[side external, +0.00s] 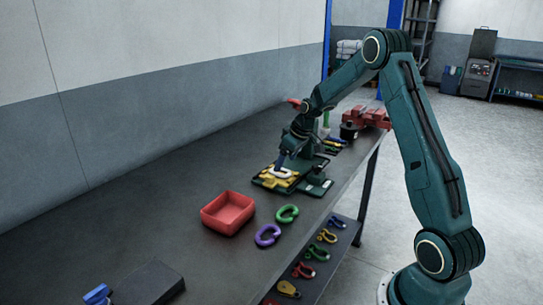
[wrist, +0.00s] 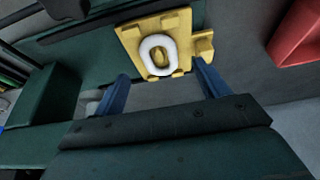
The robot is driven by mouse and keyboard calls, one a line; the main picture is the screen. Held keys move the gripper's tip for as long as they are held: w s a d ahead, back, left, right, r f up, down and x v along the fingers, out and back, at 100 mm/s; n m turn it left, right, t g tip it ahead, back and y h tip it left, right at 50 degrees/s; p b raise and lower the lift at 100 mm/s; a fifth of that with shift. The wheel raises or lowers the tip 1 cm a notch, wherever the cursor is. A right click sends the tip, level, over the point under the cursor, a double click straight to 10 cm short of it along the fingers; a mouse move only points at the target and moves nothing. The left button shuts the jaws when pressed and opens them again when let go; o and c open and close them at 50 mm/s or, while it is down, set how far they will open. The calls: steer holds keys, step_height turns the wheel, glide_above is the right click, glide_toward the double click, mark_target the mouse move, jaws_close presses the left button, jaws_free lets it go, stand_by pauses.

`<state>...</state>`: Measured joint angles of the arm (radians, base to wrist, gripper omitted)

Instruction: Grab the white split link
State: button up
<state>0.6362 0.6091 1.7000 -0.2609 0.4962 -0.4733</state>
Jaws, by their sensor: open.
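The white split link (wrist: 158,55) lies on a yellow holder (wrist: 184,22) in the wrist view. In the side view the white link (side external: 283,173) is partly hidden by my gripper on the yellow holder (side external: 265,177), which sits on a dark green fixture (side external: 313,188). My gripper (wrist: 162,82) is open, its two blue fingers spread apart with nothing between them. In the wrist view the link shows beyond the fingertips, roughly centred between them. In the side view my gripper (side external: 282,160) is just above the holder; I cannot tell whether it touches.
A red tray (side external: 228,212) stands nearer on the bench, with a green link (side external: 287,214) and a purple link (side external: 267,235) beside it. A red vise (side external: 368,117) is at the far end. The bench toward the wall is clear. Shackles lie on a lower shelf.

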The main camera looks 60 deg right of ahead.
mark_target(280, 173)
steer(key=shift+x, duration=1.95)
steer(key=shift+r, duration=0.1)
steer(key=c, duration=1.2)
step_height(280, 173, up, 20)
